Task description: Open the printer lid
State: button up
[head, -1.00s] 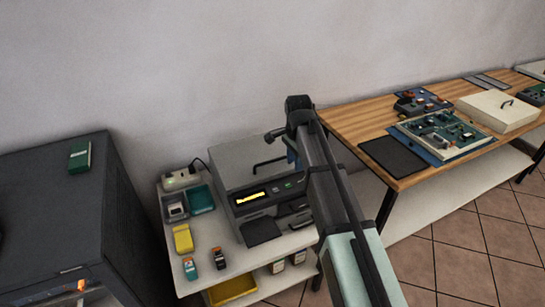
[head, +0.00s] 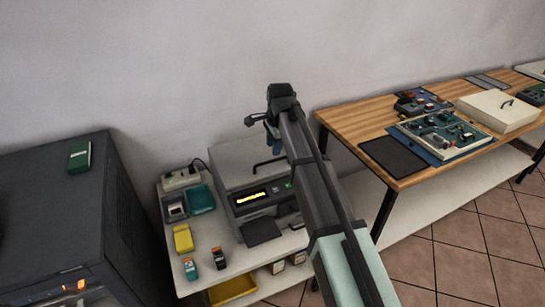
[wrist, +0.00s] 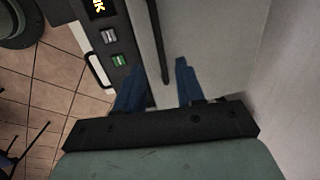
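The grey printer (head: 241,207) stands on a white stand with its lit display facing front. Its pale lid (head: 232,157) looks closed, and a dark bar handle (head: 266,164) runs along it. The lid (wrist: 213,45) and the handle (wrist: 157,40) also show in the wrist view. My gripper (wrist: 160,84) is open, its two blue fingers spread to either side of the handle's near end in the picture. I cannot tell whether they are down at handle height. In the head view, my gripper (head: 271,138) is above the lid, partly hidden by my arm.
A wall is close behind the printer. A power strip (head: 181,180), teal tray (head: 200,199) and yellow box (head: 183,238) are left of it. A wooden table (head: 350,119) with circuit boards stands right. A dark cabinet (head: 60,225) is at far left.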

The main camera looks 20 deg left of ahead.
aim_at(273, 161)
jog(key=f, duration=0.4)
jog(key=w+f, duration=0.1)
jog(key=f, duration=0.1)
jog(key=shift+a+f, duration=0.15)
jog(key=shift+a, duration=0.25)
jog(key=shift+c, duration=0.4)
grip_shut()
